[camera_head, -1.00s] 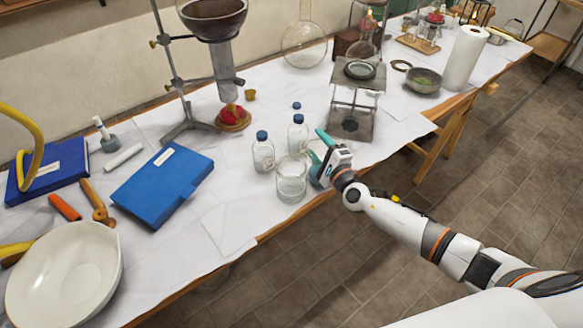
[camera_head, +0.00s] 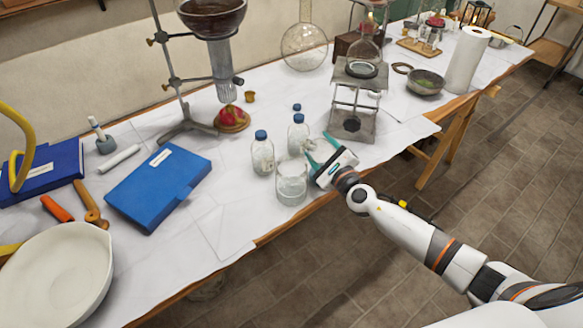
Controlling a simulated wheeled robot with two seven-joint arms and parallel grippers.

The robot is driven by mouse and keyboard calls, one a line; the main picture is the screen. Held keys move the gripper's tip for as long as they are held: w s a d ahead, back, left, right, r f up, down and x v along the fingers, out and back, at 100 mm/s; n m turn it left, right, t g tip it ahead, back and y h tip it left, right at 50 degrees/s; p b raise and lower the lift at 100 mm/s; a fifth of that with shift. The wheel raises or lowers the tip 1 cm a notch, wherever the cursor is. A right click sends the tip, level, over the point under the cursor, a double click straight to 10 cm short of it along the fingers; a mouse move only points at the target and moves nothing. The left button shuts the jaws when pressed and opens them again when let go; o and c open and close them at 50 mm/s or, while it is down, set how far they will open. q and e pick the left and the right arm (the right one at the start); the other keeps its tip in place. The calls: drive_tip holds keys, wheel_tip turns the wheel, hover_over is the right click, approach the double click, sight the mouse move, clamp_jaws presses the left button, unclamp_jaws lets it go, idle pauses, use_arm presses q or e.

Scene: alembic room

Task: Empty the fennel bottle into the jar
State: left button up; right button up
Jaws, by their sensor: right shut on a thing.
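The clear glass jar (camera_head: 291,183) stands open near the table's front edge. Two clear bottles with blue caps, one on the left (camera_head: 262,156) and one farther back (camera_head: 298,137), stand behind it. I cannot read any label to tell which bottle holds fennel. My right gripper (camera_head: 320,148) is just right of and behind the jar. Its teal fingers are shut on a clear glass thing, probably a bottle, mostly hidden by the gripper and hard to make out. My left gripper is not in view.
A blue book (camera_head: 160,185) and a white bowl (camera_head: 58,275) are to the left. A stand with a glass column (camera_head: 222,75) is behind. A metal stand (camera_head: 353,110) is close behind the gripper. White table paper (camera_head: 220,225) is bare left of the jar.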

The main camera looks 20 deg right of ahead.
drive_tip(key=shift+d+f+m+b, duration=0.2)
drive_tip(key=shift+m+b, duration=0.3)
drive_tip(key=shift+m, duration=0.6)
drive_tip(key=m, duration=0.2)
drive_tip(key=shift+a+f+m+b, duration=0.1)
drive_tip(key=shift+m+b, duration=0.2)
drive_tip(key=shift+m, duration=0.1)
drive_tip(key=m, duration=0.4)
drive_tip(key=shift+a+r, duration=0.35)
drive_tip(key=shift+a, duration=0.05)
